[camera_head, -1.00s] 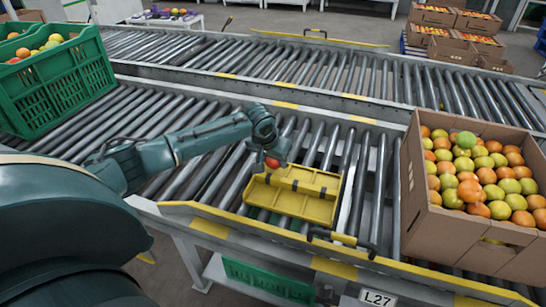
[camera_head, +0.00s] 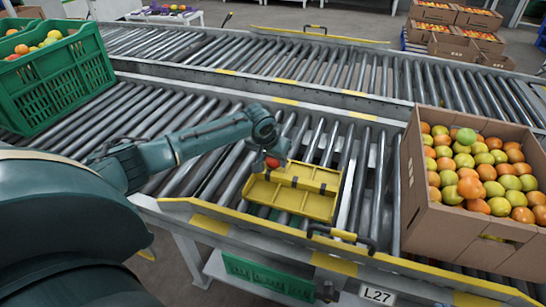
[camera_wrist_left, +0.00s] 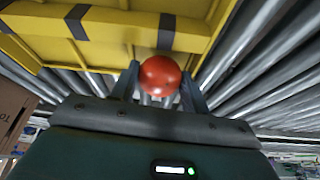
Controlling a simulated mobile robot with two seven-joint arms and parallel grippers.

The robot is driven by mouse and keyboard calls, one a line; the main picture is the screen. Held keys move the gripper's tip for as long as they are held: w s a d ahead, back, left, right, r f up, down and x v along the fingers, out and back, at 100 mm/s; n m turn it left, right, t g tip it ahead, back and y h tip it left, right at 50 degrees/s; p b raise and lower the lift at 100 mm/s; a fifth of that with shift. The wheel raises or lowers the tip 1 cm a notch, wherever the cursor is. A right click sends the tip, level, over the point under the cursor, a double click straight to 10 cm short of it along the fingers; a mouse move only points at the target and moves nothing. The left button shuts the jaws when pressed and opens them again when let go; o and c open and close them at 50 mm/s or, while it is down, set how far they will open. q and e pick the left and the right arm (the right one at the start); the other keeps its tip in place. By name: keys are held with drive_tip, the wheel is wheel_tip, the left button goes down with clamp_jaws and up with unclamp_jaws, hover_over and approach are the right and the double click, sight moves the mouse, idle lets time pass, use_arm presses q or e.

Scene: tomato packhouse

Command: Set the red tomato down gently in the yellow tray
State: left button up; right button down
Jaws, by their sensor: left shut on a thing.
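The red tomato (camera_head: 272,162) is between the fingers of my left gripper (camera_head: 271,158), at the back left edge of the yellow tray (camera_head: 310,205). In the left wrist view the tomato (camera_wrist_left: 160,76) sits between the two fingertips of the left gripper (camera_wrist_left: 160,84), and the yellow tray (camera_wrist_left: 110,28) lies just beyond it. The tray rests on the rollers and has dark bands on its divider. I cannot tell whether the tomato touches the tray. My right gripper is not in view.
A cardboard box (camera_head: 421,220) full of orange and green tomatoes stands right of the tray. A green crate (camera_head: 60,80) with fruit is at the far left. A yellow rail with a black handle (camera_head: 340,236) runs along the front. Rollers behind the tray are clear.

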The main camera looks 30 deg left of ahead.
use_arm(q)
drive_tip(key=shift+f, duration=0.3)
drive_tip(key=o, duration=0.8)
drive_tip(key=shift+c, duration=0.3)
drive_tip(key=shift+f, duration=0.1)
drive_tip(key=shift+c, duration=1.2)
